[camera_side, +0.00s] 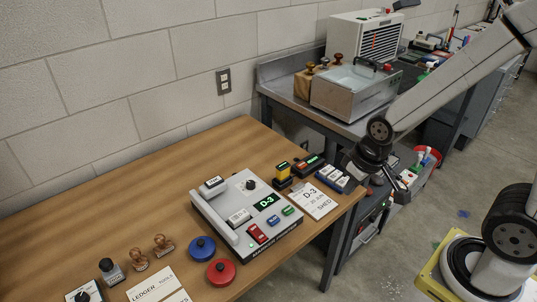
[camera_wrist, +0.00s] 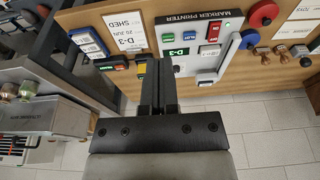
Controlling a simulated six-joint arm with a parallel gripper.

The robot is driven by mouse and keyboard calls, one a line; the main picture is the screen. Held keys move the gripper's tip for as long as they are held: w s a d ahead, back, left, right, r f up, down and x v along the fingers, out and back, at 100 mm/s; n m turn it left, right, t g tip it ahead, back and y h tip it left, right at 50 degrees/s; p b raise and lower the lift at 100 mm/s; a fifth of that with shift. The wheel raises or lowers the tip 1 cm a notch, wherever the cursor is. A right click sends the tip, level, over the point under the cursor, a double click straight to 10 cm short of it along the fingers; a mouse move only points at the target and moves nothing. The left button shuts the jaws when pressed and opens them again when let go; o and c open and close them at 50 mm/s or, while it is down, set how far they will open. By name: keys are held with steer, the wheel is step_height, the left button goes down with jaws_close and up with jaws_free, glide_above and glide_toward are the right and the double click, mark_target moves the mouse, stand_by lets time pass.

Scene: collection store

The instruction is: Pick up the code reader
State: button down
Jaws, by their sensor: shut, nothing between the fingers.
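A small yellow and black upright device (camera_side: 283,173) stands near the table's right back edge; I cannot tell for sure that it is the code reader. Its yellow part also shows in the wrist view (camera_wrist: 141,68), partly hidden behind my fingers. A dark block with small coloured labels (camera_side: 308,164) lies just right of it, and shows in the wrist view (camera_wrist: 111,63). My gripper (camera_side: 402,191) is right of the table, apart from these things. In the wrist view my gripper (camera_wrist: 157,62) has its fingers together, with nothing held.
The marker printer (camera_side: 216,194) stands on the wooden table (camera_side: 130,195), with a "D-3" card (camera_side: 312,200) and a blue-based block (camera_side: 335,179) beside it. Stamps and red and blue round pads are at the front. A metal bench (camera_side: 285,80) with a clear-lidded box stands behind.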

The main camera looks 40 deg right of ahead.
stand_by(0.3)
jaws_free()
stand_by(0.3)
glide_above(283, 165)
steer(key=s, duration=0.2)
steer(key=s+x, duration=0.1)
steer(key=x, duration=0.3)
steer(key=s+x, duration=0.1)
steer(key=x, duration=0.7)
steer(key=shift+s+a+f, duration=0.15)
steer(key=shift+s+f, duration=0.2)
steer(key=shift+f, duration=0.25)
steer(key=shift+w+f+t, duration=0.25)
steer(key=shift+f+t, duration=0.05)
steer(key=shift+x, duration=1.3)
